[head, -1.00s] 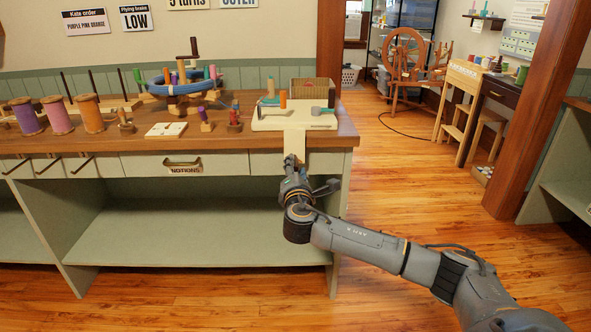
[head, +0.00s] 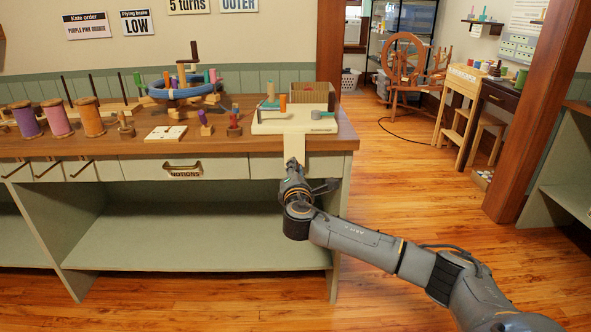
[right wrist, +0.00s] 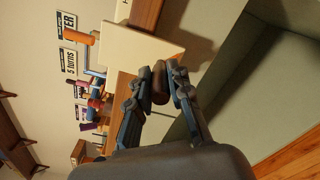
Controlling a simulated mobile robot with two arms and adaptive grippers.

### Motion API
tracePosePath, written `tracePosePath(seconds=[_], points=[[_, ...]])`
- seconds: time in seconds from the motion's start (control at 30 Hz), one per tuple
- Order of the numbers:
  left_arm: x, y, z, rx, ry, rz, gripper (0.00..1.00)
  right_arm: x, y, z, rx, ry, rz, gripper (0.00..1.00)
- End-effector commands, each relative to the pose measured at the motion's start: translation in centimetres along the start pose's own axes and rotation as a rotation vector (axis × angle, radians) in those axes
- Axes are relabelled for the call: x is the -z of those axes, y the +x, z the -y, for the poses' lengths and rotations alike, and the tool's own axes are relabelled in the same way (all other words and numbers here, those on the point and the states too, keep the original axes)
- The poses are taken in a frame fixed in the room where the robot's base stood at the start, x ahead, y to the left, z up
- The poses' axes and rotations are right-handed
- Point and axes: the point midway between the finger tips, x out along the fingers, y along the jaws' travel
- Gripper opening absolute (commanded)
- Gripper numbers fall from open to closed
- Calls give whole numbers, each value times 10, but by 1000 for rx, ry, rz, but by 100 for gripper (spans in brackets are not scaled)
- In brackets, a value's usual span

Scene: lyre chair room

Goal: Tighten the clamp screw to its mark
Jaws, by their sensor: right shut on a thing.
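The clamp screw shows in the right wrist view as a small brown knob (right wrist: 160,80) between my fingertips, below a cream board (right wrist: 140,48). In the head view, the cream board (head: 268,127) lies on the bench top at its right end, and its pale front plate (head: 298,148) hangs over the bench's front edge. My right gripper (head: 294,166) is at the lower end of that plate and hides the screw there. In the right wrist view my right gripper (right wrist: 162,82) is shut on the knob. I cannot make out a mark. My left gripper is not in view.
A drawer (head: 185,166) is left of my gripper.

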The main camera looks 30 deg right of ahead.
Motion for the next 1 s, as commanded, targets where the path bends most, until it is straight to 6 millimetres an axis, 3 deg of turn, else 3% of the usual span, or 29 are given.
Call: tracePosePath(seconds=[0.47,1.0], points=[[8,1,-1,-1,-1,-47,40,2,-1,3,4,257,-2,0],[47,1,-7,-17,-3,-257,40,4,-1,4,5,772,-1,0]])
